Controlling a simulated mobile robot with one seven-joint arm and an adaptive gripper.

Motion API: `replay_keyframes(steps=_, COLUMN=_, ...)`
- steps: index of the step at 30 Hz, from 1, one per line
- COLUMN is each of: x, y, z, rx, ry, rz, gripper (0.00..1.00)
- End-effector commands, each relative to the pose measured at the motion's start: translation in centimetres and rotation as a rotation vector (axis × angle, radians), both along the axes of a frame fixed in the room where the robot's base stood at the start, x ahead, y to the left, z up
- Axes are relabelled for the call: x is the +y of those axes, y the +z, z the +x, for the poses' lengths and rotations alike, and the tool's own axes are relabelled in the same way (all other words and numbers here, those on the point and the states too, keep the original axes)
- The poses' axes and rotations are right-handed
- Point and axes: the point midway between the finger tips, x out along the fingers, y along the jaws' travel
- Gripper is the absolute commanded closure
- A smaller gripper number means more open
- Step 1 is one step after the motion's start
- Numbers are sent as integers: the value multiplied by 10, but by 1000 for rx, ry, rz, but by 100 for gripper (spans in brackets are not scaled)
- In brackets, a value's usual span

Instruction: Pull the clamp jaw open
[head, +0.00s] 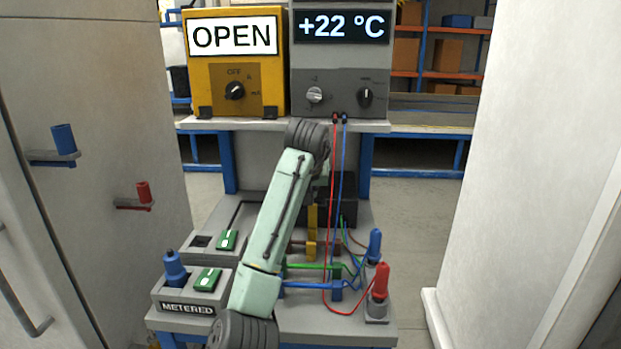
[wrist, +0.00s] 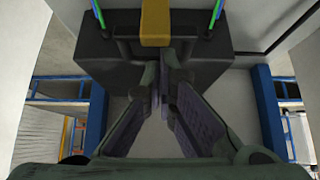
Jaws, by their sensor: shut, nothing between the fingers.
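A yellow bar (head: 312,221), which may be the clamp jaw, stands beside a black block (head: 343,205) on the lower shelf in the head view, partly hidden by my arm. In the wrist view a yellow piece (wrist: 157,22) lies against the dark block (wrist: 100,62) at the top. My gripper (wrist: 164,78) shows there with its fingertips together and empty, just below the yellow piece in the picture. I cannot tell whether they touch the block. My gripper is hidden behind my arm in the head view.
A yellow box (head: 235,63) reading OPEN and a grey unit (head: 341,73) reading +22 °C stand on the upper shelf. Red and blue cables hang from the grey unit. Red (head: 381,282) and blue (head: 374,246) plugs stand at the right. Pale panels flank both sides.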

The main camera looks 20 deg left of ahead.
Motion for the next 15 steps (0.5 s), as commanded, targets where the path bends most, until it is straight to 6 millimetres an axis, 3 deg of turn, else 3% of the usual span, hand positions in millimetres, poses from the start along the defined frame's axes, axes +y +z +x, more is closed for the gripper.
replay_keyframes(steps=15, x=2, y=-10, z=8, rx=0, ry=0, rz=0, gripper=100)
